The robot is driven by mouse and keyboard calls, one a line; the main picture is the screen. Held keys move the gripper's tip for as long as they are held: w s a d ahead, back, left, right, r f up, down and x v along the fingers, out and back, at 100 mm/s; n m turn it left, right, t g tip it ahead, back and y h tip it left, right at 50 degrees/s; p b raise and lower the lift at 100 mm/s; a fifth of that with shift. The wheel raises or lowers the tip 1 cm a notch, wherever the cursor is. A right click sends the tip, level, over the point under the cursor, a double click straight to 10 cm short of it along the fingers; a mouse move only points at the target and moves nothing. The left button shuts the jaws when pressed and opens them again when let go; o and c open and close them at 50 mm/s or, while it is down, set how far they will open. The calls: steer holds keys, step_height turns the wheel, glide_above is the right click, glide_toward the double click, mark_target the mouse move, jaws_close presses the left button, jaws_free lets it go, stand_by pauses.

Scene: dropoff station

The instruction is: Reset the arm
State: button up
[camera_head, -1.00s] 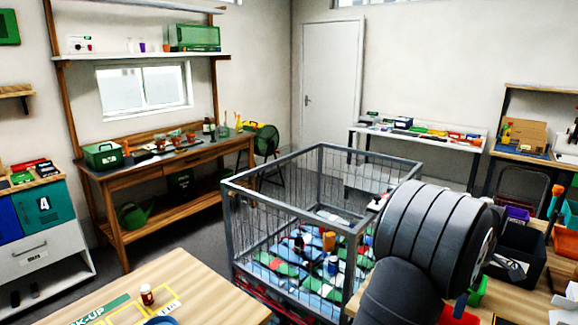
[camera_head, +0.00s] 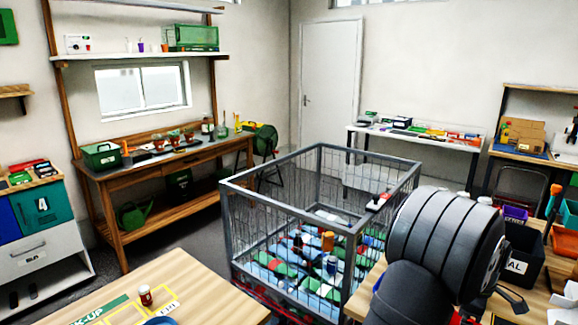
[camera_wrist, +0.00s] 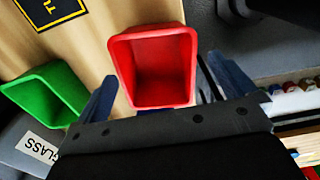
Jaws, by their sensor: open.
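My gripper (camera_wrist: 160,68) is open in the wrist view, with its two dark fingers spread and nothing between them but the view of a red bin. The red bin (camera_wrist: 122,62) stands on a wooden surface and looks empty. In the camera_head view my dark arm fills the lower right, and my gripper is mostly hidden or too small to make out there. I cannot tell how far the fingers are from the red bin.
A wire cage (camera_head: 231,213) holding mixed items stands left of my arm. A wooden table (camera_head: 190,285) with a small brown bottle (camera_head: 145,295) is at the front left. A black box (camera_head: 527,250) is right of my arm. A grey part labelled GLASS (camera_wrist: 38,149) lies beside the green bin.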

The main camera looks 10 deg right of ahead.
steer(key=s+r, duration=0.5)
steer(key=s, duration=0.3)
steer(key=w+a+n, duration=0.2)
steer(key=w+a, duration=0.5)
steer(key=w, duration=0.3)
steer(key=w+a+n, duration=0.3)
steer(key=w+a, duration=0.4)
steer(key=w, duration=0.4)
steer(key=w+a+n, duration=0.1)
steer(key=w+a, duration=0.2)
steer(key=a, duration=0.5)
steer(key=w+a+n, duration=0.2)
steer(key=w+a, duration=0.2)
steer(key=a, duration=0.4)
steer(key=w+a+f+n, duration=0.1)
steer(key=w+a, duration=0.3)
steer(key=a, duration=0.3)
steer(key=shift+w+a, duration=0.25)
steer(key=shift+a, duration=0.15)
